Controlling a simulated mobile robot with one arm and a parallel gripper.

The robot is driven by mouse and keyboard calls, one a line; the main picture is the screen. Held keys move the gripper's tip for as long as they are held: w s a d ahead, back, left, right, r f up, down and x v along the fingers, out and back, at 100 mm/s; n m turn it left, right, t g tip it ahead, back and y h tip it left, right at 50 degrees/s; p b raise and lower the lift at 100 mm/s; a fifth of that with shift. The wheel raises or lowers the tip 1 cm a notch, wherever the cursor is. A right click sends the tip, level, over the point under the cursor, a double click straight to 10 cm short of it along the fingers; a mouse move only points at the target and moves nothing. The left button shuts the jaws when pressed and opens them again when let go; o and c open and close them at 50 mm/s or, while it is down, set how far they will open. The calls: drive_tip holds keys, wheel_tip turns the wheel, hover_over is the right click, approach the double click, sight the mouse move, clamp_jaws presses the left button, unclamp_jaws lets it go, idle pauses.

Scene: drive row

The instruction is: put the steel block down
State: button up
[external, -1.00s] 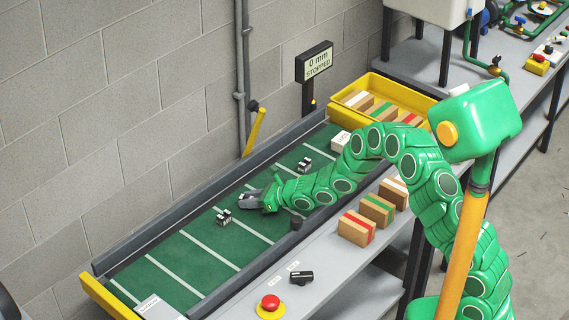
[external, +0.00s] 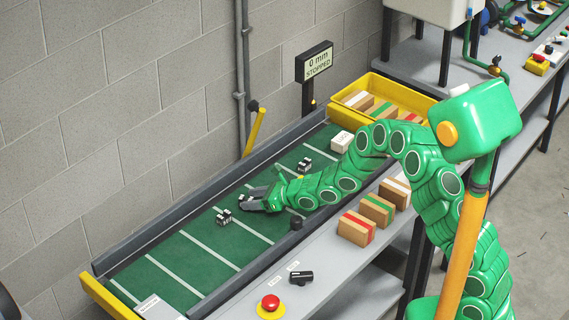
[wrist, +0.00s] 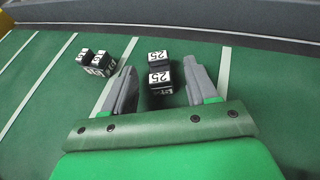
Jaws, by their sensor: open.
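The steel block (wrist: 160,75) is a dark block with white "25" labels. In the wrist view it sits on the green belt between my fingers, with a gap on each side. My gripper (wrist: 164,88) is open around it, fingers pointing towards the far rail. In the external view my gripper (external: 248,201) is low over the middle of the belt, and the block between its fingers is too small to make out clearly. A similar labelled block stands to the left on the belt (external: 223,217), also in the wrist view (wrist: 96,63).
Another small block (external: 304,165) stands on the belt to the right. The green belt (external: 205,262) has white cross lines and dark side rails. Cartons (external: 356,229) stand on the front ledge. A yellow tray (external: 425,104) is at the far end. A display reads "0 mm STOPPED" (external: 317,63).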

drive_tip(key=v, duration=1)
drive_tip(key=shift+s+d+r, duration=0.1)
drive_tip(key=shift+d, duration=0.15)
drive_tip(key=shift+r, duration=0.1)
